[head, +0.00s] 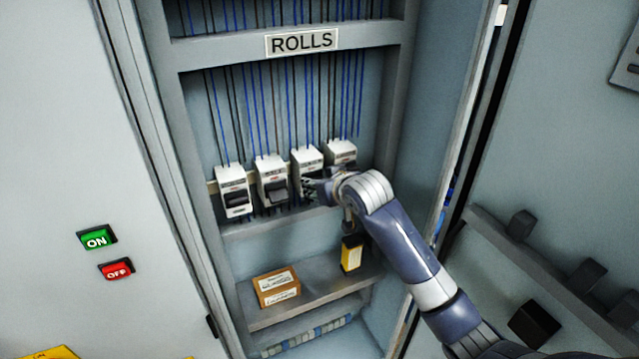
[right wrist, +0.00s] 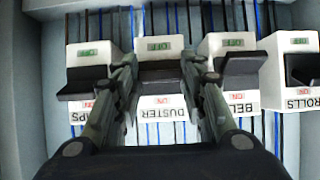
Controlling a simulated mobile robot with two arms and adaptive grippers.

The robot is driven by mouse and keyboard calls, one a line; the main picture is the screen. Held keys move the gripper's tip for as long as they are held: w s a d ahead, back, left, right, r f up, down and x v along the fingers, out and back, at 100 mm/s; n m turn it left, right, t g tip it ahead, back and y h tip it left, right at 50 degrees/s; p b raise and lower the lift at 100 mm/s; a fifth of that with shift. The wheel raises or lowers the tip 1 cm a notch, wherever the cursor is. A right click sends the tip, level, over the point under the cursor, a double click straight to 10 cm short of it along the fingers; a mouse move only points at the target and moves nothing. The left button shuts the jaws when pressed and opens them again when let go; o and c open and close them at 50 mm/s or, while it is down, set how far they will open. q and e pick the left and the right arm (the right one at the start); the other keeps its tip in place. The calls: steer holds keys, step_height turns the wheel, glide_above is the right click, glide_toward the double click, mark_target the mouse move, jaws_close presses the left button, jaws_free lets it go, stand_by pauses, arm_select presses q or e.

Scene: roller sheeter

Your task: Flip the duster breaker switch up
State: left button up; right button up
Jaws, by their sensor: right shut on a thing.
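The duster breaker (head: 306,156) is the third white breaker from the left in the head view. In the right wrist view, which appears upside down, its DUSTER label (right wrist: 165,112) faces the camera. Its dark switch lever (right wrist: 165,71) lies between the fingers of my right gripper (right wrist: 163,76). The gripper is shut on this lever, with one finger on each side. In the head view my right gripper (head: 317,187) covers the lower part of the duster breaker, so the lever's position is hard to tell there. My left gripper is out of view.
The breaker labelled BELTS (head: 271,172) and the ROLLS breaker (head: 232,180) stand left of it; another breaker (head: 341,149) stands close on the right. A cardboard box (head: 277,288) and a yellow-black item (head: 352,254) sit on the shelf below. Cabinet walls flank the space.

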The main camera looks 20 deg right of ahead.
steer(key=shift+g, duration=0.5)
steer(key=o, duration=1.1)
steer(key=shift+w, duration=0.1)
steer(key=shift+c, duration=0.2)
steer(key=shift+r, duration=0.15)
steer(key=v, duration=1.2)
steer(key=shift+f, duration=0.25)
